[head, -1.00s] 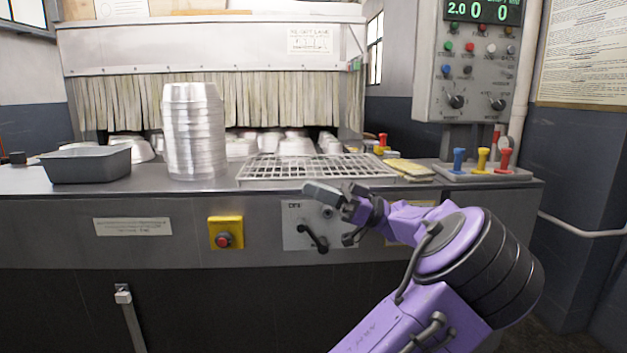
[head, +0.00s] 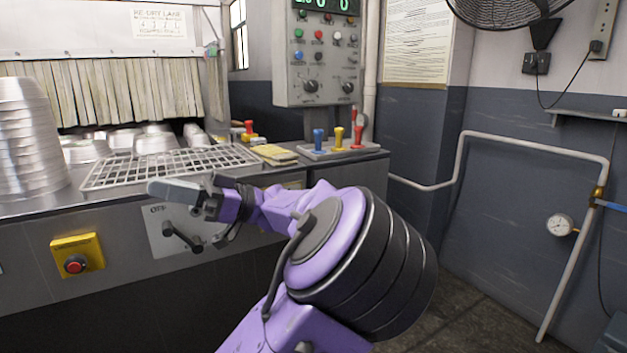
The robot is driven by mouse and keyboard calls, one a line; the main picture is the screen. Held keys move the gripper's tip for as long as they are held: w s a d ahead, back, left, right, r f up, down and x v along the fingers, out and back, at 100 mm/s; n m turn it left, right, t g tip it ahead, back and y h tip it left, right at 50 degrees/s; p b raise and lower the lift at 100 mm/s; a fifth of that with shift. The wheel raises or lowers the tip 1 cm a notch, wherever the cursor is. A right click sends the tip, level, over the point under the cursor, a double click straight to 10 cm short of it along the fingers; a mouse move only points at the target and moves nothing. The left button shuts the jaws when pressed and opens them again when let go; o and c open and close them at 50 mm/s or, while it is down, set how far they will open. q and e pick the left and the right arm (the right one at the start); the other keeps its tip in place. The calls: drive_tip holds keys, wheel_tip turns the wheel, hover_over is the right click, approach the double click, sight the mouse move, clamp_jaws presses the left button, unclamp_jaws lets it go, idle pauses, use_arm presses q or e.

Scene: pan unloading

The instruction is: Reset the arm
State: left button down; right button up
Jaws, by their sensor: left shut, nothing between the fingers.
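My left arm, purple with black bands, reaches up from the bottom of the head view. My left gripper (head: 172,191) is shut and empty. It shows in front of the bench edge (head: 260,182), just below the wire rack (head: 165,165) in the picture, and overlaps the panel with the black crank handle (head: 180,238). My right gripper is not in view.
A tall stack of metal pans (head: 28,140) stands at the left. Yellow cloths (head: 275,154) and blue, yellow and red levers (head: 339,138) are on the bench. A control box (head: 318,75) is behind. Open floor and a wall pipe (head: 530,142) are at the right.

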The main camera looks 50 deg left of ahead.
use_arm(q)
drive_tip(key=w+a+f+m+t+y, duration=0.3)
drive_tip(key=w+f+m+t+y, duration=0.45)
drive_tip(key=m+t+y, duration=0.3)
drive_tip(key=w+a+f+m+t+y, duration=0.3)
drive_tip(key=w+f+m+t+y, duration=0.4)
drive_tip(key=f+m+t+y, duration=0.3)
wheel_tip(320, 180, down, 14)
drive_tip(key=w+d+m+t+h, duration=0.2)
drive_tip(key=w+m+t+h, duration=0.1)
drive_tip(key=m+t+h, duration=0.4)
drive_tip(key=s+d+f+h, duration=0.4)
drive_tip(key=d+f+h, duration=0.15)
drive_tip(key=f, duration=0.55)
drive_tip(key=s+d+f+h, duration=0.35)
drive_tip(key=d+f, duration=0.35)
drive_tip(key=f, duration=0.5)
drive_tip(key=s+d+f+g+h, duration=0.1)
drive_tip(key=s+d+f+h, duration=0.2)
drive_tip(key=s+d, duration=0.25)
drive_tip(key=s+d+f+g+h, duration=0.2)
drive_tip(key=s+d+f+h, duration=0.15)
drive_tip(key=d, duration=0.35)
wheel_tip(320, 180, up, 19)
drive_tip(key=p, duration=1.8)
drive_tip(key=shift+a+f+n+t+p, duration=0.15)
drive_tip(key=shift+f+n+t+p, duration=0.05)
drive_tip(key=shift+n+t+p, duration=0.2)
